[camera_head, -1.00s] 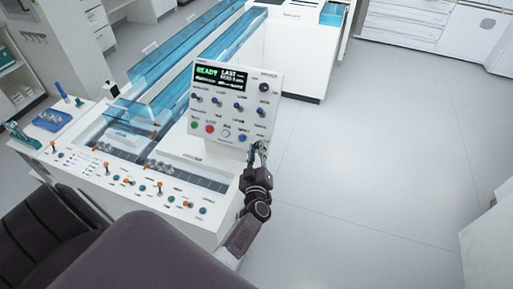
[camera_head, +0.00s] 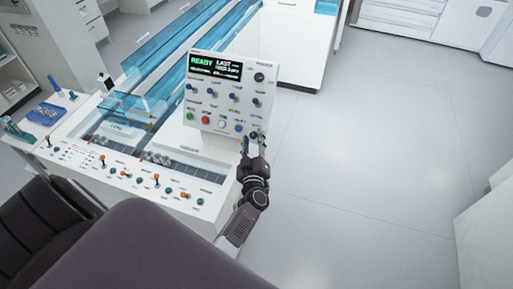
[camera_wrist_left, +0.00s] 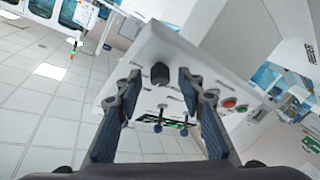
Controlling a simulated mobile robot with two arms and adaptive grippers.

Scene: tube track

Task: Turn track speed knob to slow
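The white control panel (camera_head: 228,94) stands upright on the machine, with a lit display (camera_head: 214,66) reading READY. My left gripper (camera_head: 252,137) is at the panel's lower right corner in the head view. In the left wrist view its two fingers (camera_wrist_left: 160,77) are open. A black knob (camera_wrist_left: 160,74) on the panel shows between the fingertips, with a gap on each side. The gripper hides part of this corner in the head view. Another black knob (camera_head: 259,77) is at the panel's upper right. The knob labels are too small to read. My right gripper is not in view.
The white bench (camera_head: 190,207) with clear blue covers (camera_head: 165,55) lies to the left. The floor (camera_head: 370,150) on the right is clear.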

